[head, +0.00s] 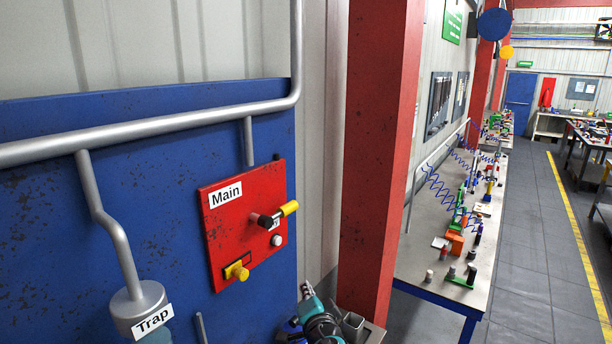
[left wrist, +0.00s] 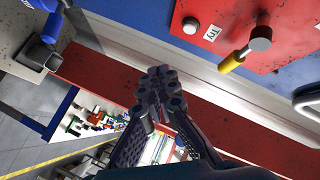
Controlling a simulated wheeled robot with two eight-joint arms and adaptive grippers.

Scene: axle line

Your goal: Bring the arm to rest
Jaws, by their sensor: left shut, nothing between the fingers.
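My left gripper (left wrist: 162,88) shows in the left wrist view with its dark fingers together and nothing held between them. What looks like its small tip and wrist (head: 307,292) shows low in the head view, right of the blue board and in front of the red column's foot. The gripper is apart from the red "Main" panel (head: 222,232), which has a lever with a yellow end (head: 289,208) and a yellow knob (head: 237,271). In the left wrist view the red panel (left wrist: 285,62) is at upper right. My right gripper is not in view.
A grey pipe (head: 150,130) crosses the blue board (head: 60,230), with a "Trap" cup (head: 137,304) below. A red column (head: 375,150) stands close by. A bench (head: 420,265) with several parts runs along the wall. The grey floor aisle (head: 535,220) is open.

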